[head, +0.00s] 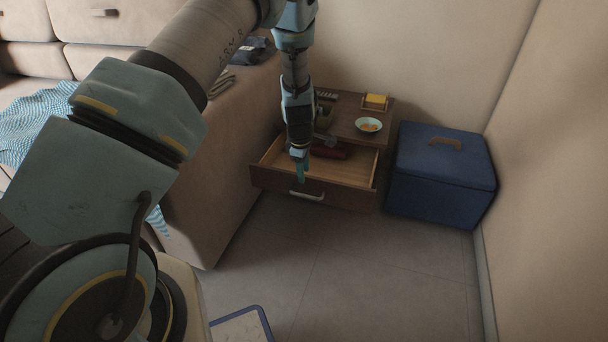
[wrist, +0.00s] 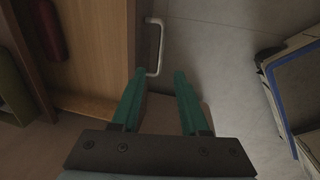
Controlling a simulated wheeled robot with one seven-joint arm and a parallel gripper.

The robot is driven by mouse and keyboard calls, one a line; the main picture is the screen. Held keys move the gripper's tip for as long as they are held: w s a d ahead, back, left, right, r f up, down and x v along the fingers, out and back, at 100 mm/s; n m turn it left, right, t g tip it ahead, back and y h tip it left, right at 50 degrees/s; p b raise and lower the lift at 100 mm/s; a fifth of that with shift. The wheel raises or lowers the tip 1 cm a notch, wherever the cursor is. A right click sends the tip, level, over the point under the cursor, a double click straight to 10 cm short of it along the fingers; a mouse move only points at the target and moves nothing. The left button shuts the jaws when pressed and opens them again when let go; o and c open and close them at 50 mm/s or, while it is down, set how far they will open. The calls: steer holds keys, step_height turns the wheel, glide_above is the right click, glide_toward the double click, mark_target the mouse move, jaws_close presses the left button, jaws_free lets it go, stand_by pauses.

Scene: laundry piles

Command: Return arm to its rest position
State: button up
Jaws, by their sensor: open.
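My arm reaches out from the left of the head view over the sofa's arm. My gripper (head: 300,172) points down at the open drawer (head: 272,177) of a small wooden side table. In the wrist view my gripper (wrist: 158,82) shows two green fingers apart, with nothing between them. The drawer's pale handle (wrist: 155,46) lies just beyond the fingertips in that view, and I cannot tell whether they touch. A dark red object (wrist: 50,30) lies in the drawer.
The side table's top (head: 350,119) carries a small bowl (head: 369,125) and a yellow block (head: 376,100). A blue lidded box (head: 440,180) stands right of it, against the wall. The beige sofa (head: 215,170) is close on the left.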

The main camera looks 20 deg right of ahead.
stand_by(0.4)
steer(key=w+a+r+m, duration=0.1)
steer(key=a+r+m, duration=0.3)
steer(key=a+r, duration=1.2)
steer(key=s+a+r+m+y, duration=0.1)
steer(key=s+a+r+m, duration=0.25)
steer(key=s+a, duration=0.45)
steer(key=s+a+r+m, duration=0.3)
steer(key=s+a+r, duration=0.15)
steer(key=a, duration=0.75)
step_height(320, 180, up, 24)
steer(key=p, duration=2.3)
steer(key=shift+a+p, duration=0.15)
steer(key=shift+p, duration=0.2)
